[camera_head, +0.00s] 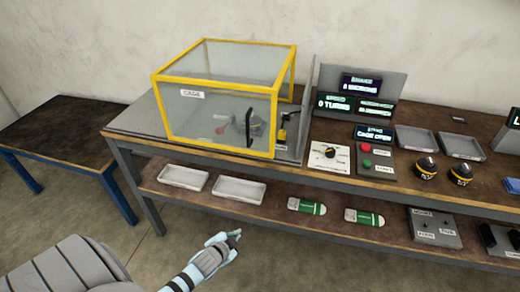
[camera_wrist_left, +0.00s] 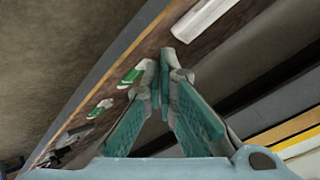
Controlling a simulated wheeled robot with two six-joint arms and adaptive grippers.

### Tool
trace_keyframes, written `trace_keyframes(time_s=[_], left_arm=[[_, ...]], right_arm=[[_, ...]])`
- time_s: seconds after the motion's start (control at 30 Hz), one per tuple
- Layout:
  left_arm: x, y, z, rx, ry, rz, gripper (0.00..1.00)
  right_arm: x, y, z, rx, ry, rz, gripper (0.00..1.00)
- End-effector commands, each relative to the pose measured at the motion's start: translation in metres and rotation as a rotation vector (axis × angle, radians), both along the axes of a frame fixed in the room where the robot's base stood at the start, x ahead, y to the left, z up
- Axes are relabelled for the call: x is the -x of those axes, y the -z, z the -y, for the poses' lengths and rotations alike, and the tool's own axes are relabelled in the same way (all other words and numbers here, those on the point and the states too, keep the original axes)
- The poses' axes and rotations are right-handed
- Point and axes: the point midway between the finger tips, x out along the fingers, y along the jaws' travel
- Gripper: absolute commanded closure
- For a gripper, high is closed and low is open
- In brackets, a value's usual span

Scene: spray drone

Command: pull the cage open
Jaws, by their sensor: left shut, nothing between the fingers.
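The cage (camera_head: 213,84) is a clear box with a yellow frame, standing on the left part of the workbench. A black upright handle (camera_head: 249,128) is on its front face near the right edge. Through the panels I see a grey object and a red part, not clear in detail. My left gripper (camera_head: 236,235) is shut and empty, low in front of the bench, below the cage and apart from the handle. In the left wrist view its fingers (camera_wrist_left: 165,62) meet at the tips. A yellow strip (camera_wrist_left: 298,130), likely the cage frame, shows at the right. My right gripper is not seen.
Trays (camera_head: 239,189) and green-white packs (camera_head: 307,206) lie on the lower shelf. A control panel with displays (camera_head: 361,86), a dial plate (camera_head: 329,155) and a button box (camera_head: 376,160) stand right of the cage. The bench front edge (camera_head: 330,177) lies between gripper and handle. Floor in front is free.

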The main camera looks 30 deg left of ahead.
Motion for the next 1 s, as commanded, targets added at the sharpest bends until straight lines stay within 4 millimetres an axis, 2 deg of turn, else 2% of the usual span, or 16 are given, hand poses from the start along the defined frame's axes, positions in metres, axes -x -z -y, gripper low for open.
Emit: trace_keyframes(time_s=[0.03, 0.07, 0.1, 0.13, 0.2, 0.23, 0.3, 0.43, 0.57, 0.93, 1.0], left_arm=[[-0.046, -0.050, 0.001, -0.135, 0.099, 0.142, 1.00], [-0.066, -0.092, 0.004, -0.230, 0.154, 0.220, 1.00], [-0.083, -0.147, 0.011, -0.360, 0.213, 0.314, 1.00], [-0.090, -0.185, 0.016, -0.453, 0.246, 0.375, 1.00], [-0.091, -0.260, 0.028, -0.646, 0.293, 0.476, 1.00], [-0.088, -0.284, 0.032, -0.716, 0.303, 0.500, 1.00], [-0.082, -0.317, 0.035, -0.865, 0.316, 0.508, 1.00], [-0.088, -0.311, 0.030, -0.940, 0.336, 0.459, 1.00], [-0.106, -0.311, 0.026, -0.937, 0.335, 0.460, 1.00], [-0.184, -0.310, 0.011, -0.933, 0.336, 0.461, 1.00], [-0.173, -0.309, -0.002, -0.938, 0.339, 0.456, 1.00]], right_arm=[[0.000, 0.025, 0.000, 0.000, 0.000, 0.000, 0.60], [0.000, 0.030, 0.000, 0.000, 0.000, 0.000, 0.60], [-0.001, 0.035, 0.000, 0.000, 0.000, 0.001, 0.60], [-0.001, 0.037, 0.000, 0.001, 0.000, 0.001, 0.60], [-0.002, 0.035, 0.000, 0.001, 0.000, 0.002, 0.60], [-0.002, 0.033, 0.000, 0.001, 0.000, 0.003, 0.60], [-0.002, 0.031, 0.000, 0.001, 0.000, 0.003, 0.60], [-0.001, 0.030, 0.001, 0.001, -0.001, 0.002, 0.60], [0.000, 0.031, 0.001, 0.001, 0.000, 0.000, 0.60], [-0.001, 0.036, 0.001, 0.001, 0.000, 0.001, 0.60], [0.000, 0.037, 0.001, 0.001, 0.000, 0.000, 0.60]])
